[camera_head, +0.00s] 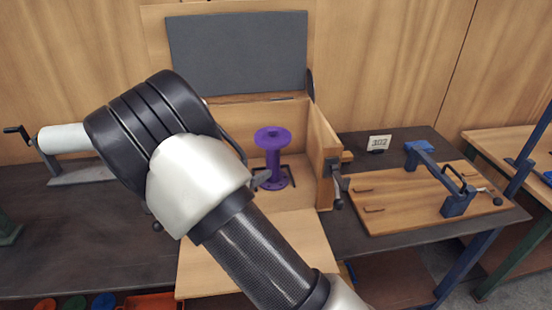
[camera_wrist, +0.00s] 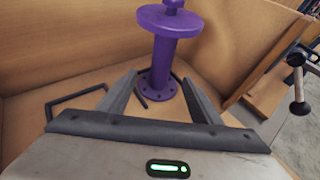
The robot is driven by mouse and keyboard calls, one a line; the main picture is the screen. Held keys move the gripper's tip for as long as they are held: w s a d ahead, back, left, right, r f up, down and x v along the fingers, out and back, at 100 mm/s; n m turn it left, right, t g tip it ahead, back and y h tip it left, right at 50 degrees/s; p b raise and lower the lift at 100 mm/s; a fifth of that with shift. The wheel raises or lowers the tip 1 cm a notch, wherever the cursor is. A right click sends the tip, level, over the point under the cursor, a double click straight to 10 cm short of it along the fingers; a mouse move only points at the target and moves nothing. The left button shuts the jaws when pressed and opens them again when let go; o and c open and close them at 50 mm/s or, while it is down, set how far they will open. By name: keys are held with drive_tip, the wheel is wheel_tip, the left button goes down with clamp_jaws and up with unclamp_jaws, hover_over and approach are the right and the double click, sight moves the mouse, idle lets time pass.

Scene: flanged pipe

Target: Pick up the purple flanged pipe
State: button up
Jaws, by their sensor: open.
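The purple flanged pipe (camera_head: 273,158) stands upright inside an open wooden box, with a round flange at its top and another at its base. It also shows in the wrist view (camera_wrist: 162,52), straight ahead of my gripper (camera_wrist: 160,88). My gripper is open, with one finger on each side of the pipe's lower part in the picture. Nothing is held. I cannot tell whether the fingers are level with the pipe or still short of it. In the head view my arm hides most of my gripper.
The wooden box (camera_head: 325,150) has its front panel folded down and a grey board (camera_head: 238,52) behind it. A bent dark bar (camera_wrist: 75,100) lies left of the pipe. A wooden board with a blue clamp (camera_head: 425,195) lies on the dark table to the right, by a small sign (camera_head: 379,142).

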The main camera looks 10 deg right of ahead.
sight(278, 159)
drive_tip(key=p+x, duration=0.1)
drive_tip(key=x, duration=1.5)
drive_tip(key=shift+w+d+f+p, duration=0.1)
drive_tip(key=shift+d+f+p, duration=0.05)
drive_tip(key=shift+d+p, duration=0.25)
clamp_jaws()
